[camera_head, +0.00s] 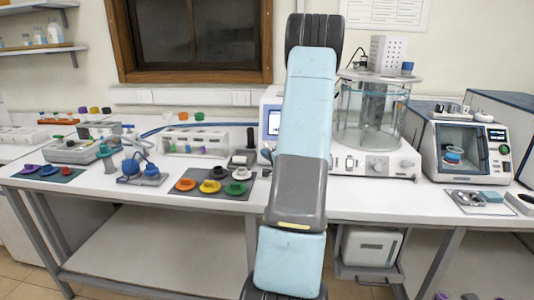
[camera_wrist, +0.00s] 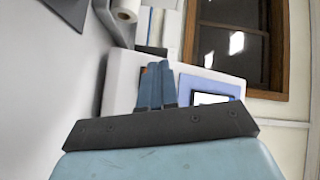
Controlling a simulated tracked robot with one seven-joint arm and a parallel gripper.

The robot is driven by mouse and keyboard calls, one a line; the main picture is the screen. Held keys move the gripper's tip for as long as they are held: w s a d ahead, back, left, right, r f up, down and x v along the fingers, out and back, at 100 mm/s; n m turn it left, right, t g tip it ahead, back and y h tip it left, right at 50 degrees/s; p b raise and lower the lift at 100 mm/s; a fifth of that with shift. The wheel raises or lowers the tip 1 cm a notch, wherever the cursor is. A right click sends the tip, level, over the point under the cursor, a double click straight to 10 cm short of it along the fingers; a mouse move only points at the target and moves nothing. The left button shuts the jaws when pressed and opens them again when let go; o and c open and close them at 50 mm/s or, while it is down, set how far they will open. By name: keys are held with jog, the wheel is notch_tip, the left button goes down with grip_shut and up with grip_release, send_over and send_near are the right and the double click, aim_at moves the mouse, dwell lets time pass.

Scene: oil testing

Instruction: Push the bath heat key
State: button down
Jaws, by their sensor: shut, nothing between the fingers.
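The glass bath (camera_head: 372,112) stands on a white base (camera_head: 400,165) right of my arm in the head view. Its front carries a round knob and small controls; I cannot make out which one is the heat key. A white instrument with a blue-framed screen (camera_head: 272,122) is partly hidden behind my arm. The wrist view shows a white instrument with a blue-framed screen (camera_wrist: 210,88) close up. My gripper (camera_wrist: 157,66) is shut and empty, its blue fingers together in front of that panel, left of the screen. A small orange spot shows beside the fingertips. Contact cannot be told.
A grey mat with coloured round pieces (camera_head: 208,186) lies left of my arm on the white bench (camera_head: 100,200). A boxy instrument (camera_head: 468,150) stands at the right. A paper roll (camera_wrist: 126,12) shows at the top of the wrist view.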

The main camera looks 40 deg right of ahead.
jog(key=shift+s+a+r, duration=0.3)
jog(key=shift+s+a, duration=0.2)
jog(key=shift+a, duration=0.1)
jog(key=shift+s+a+r, duration=0.3)
jog(key=shift+s+a, duration=0.25)
jog(key=shift+a, duration=0.05)
jog(key=shift+s+a+r, duration=0.3)
jog(key=shift+s+a, duration=0.2)
jog(key=shift+a, duration=0.1)
jog(key=a+r+n+g+h, duration=0.2)
jog(key=a+r+n+g, duration=0.5)
jog(key=a+r, duration=0.9)
jog(key=s+a+r+n+g+y, duration=0.1)
jog(key=s+a+n+g+y, duration=0.3)
jog(key=s+a, duration=1.8)
jog(key=s+n, duration=0.1)
jog(key=n, duration=0.3)
jog(key=shift+s+r+n+g, duration=0.25)
jog(key=shift+s+n+g, duration=0.05)
jog(key=shift+n, duration=0.1)
